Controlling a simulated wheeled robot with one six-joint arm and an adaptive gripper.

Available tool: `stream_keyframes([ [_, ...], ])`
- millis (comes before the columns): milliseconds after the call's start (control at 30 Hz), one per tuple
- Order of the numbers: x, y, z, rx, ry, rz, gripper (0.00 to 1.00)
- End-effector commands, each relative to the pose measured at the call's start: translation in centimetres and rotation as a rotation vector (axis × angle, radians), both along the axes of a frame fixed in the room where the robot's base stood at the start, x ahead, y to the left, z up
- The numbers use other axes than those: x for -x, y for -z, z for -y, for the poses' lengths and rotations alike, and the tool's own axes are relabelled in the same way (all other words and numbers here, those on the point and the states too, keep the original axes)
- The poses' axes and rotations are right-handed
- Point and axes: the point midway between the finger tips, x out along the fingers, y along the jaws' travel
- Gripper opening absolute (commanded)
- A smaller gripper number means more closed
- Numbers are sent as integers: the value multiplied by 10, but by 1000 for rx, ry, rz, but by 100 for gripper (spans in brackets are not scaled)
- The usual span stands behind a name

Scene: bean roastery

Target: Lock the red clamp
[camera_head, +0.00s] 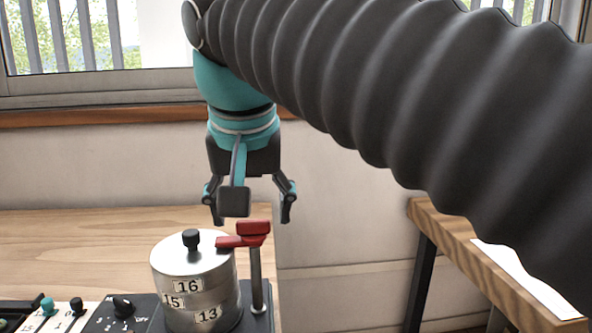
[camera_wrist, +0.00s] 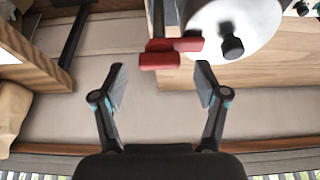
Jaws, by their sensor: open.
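The red clamp (camera_head: 253,230) sits on top of a thin metal post (camera_head: 257,285) beside a round steel canister (camera_head: 190,262). Its red arm reaches left to the edge of the canister's lid, which has a black knob (camera_head: 191,238). In the wrist view the clamp (camera_wrist: 160,57) lies just beyond the fingertips, and the lid (camera_wrist: 258,22) is at the upper right. My gripper (camera_head: 250,212) points down, above the clamp. In the wrist view my gripper (camera_wrist: 160,85) is open and empty, with a gap between it and the clamp.
Labels 16, 15 and 13 mark the canister. A dark control panel with a black knob (camera_head: 123,306) and a teal-topped lever (camera_head: 47,306) stands to its left. A wooden bench (camera_head: 60,237) is behind. A second table (camera_head: 450,228) with a white sheet stands right, across a gap.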

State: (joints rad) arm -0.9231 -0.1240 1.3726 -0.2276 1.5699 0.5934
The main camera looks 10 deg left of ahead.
Motion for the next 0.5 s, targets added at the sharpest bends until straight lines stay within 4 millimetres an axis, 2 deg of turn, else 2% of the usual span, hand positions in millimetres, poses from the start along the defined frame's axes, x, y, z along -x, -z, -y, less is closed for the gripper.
stream_keyframes([
  [300, 22, -56, 5, -3, -1, 2, 73],
  [500, 32, -83, 9, -1, 0, 2, 73],
])
